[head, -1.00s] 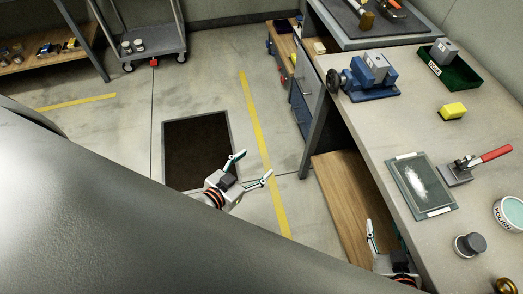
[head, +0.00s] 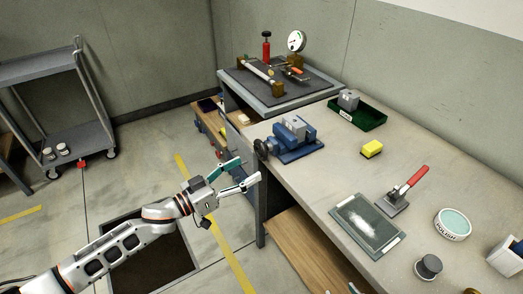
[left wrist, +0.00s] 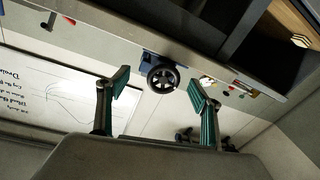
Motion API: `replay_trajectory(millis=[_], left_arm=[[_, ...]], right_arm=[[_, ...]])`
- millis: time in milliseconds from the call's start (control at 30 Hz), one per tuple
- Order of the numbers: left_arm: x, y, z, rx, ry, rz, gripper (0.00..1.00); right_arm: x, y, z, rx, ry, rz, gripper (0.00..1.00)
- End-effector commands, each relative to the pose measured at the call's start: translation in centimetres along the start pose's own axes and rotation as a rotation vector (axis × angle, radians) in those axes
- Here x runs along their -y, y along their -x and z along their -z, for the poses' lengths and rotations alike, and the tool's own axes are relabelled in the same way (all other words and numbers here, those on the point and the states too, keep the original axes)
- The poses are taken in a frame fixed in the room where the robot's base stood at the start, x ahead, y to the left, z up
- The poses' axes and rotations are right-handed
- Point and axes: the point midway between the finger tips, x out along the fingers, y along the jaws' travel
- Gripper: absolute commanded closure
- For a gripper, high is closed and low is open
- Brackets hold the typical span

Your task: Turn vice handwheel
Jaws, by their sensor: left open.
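The blue vice (head: 298,139) with grey jaws stands on the workbench near its left edge. Its dark handwheel (head: 263,149) faces left, out over the bench edge. My left gripper (head: 249,169) is open and empty, its teal fingers just left of and below the handwheel in the head view, apart from it. In the left wrist view the black spoked handwheel (left wrist: 162,78) shows between and beyond the two open fingertips (left wrist: 160,84). Of my right gripper, at most a small tip shows at the bottom edge of the head view (head: 353,287).
The bench (head: 325,175) holds a green tray (head: 362,117), a yellow block (head: 372,148), a red-handled clamp (head: 403,192), a dark plate (head: 367,226) and a round tin (head: 452,223). A cart (head: 70,137) stands far left. A dark floor pit (head: 155,265) lies below my left arm.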

Motion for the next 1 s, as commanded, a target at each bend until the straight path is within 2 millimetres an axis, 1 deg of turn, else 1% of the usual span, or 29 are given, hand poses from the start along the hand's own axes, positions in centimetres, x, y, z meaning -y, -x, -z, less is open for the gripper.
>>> replay_trajectory(millis=[33,100,267,367,433,700,800,900,1000], left_arm=[[0.7,-0.2,1.0,0.014,-0.001,-0.024,0.35],[1.2,-0.4,1.8,0.032,0.018,-0.052,0.35],[1.9,-0.5,2.7,0.058,0.045,-0.081,0.35],[1.9,-1.0,2.7,0.062,0.051,-0.085,0.35],[1.9,-1.8,2.7,0.061,0.052,-0.085,0.35],[1.5,-5.9,2.5,0.060,0.051,-0.085,0.35],[1.4,-7.1,2.4,0.060,0.051,-0.084,0.35],[1.4,-7.8,2.3,0.061,0.051,-0.083,0.35],[1.3,-8.2,2.3,0.062,0.051,-0.083,0.35]], right_arm=[[0.2,0.0,-0.3,0.005,-0.004,0.003,0.60],[0.4,0.0,-0.7,0.009,-0.009,0.006,0.60],[0.6,0.0,-1.1,0.015,-0.014,0.010,0.60],[0.6,0.0,-1.2,0.016,-0.015,0.010,0.60],[0.6,0.0,-1.3,0.017,-0.015,0.010,0.60],[0.7,-0.1,-1.6,0.019,-0.015,0.011,0.60],[0.7,-0.2,-1.8,0.020,-0.015,0.011,0.60],[0.8,-0.2,-1.8,0.020,-0.015,0.011,0.60],[0.8,-0.2,-1.8,0.020,-0.016,0.012,0.60]])
